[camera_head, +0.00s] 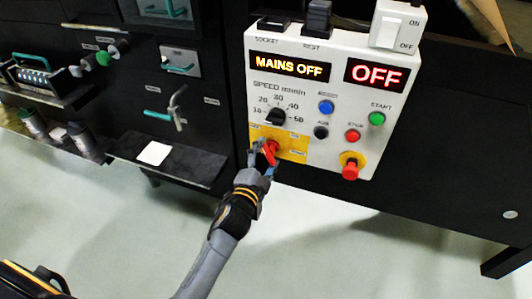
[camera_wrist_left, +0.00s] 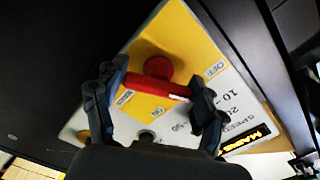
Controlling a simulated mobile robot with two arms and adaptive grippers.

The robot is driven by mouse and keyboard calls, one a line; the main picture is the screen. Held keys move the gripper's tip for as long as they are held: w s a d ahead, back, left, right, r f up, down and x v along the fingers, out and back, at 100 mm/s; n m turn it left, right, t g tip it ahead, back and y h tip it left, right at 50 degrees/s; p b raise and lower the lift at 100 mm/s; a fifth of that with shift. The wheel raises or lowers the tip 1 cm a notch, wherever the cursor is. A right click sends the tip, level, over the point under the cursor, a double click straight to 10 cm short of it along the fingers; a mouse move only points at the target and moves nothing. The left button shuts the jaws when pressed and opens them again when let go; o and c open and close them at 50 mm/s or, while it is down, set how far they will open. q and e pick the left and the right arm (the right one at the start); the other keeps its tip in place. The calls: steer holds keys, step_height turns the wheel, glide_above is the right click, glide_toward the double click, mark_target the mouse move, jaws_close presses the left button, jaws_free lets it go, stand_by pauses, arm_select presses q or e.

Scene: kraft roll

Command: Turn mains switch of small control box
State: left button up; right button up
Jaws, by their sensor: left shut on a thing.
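The small control box (camera_head: 318,110) is a white panel on a dark cabinet. Its left display reads "MAINS OFF" and its right display reads "OFF". The red mains switch handle (camera_head: 270,152) sits on a yellow plate (camera_head: 292,146) at the lower left. My left gripper (camera_head: 264,158) is at this handle. In the left wrist view its fingers (camera_wrist_left: 154,92) stand at the two ends of the red bar (camera_wrist_left: 155,87), shut on it. The plate there carries OFF and ON labels. My right gripper is not in view.
A red mushroom button (camera_head: 350,168) on a yellow base juts out at the box's lower right. A dark shelf (camera_head: 166,160) with a white card is left of my arm. A light switch unit (camera_head: 397,25) tops the box. The pale floor (camera_head: 330,240) below is clear.

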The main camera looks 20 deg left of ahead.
arm_select(q)
steer(key=shift+f+n+p, duration=0.1)
steer(key=shift+n+p, duration=0.55)
steer(key=shift+n, duration=1.25)
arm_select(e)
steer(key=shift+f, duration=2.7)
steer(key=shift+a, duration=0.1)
arm_select(q)
steer(key=o, duration=1.2)
steer(key=s, duration=1.2)
steer(key=shift+a, duration=0.15)
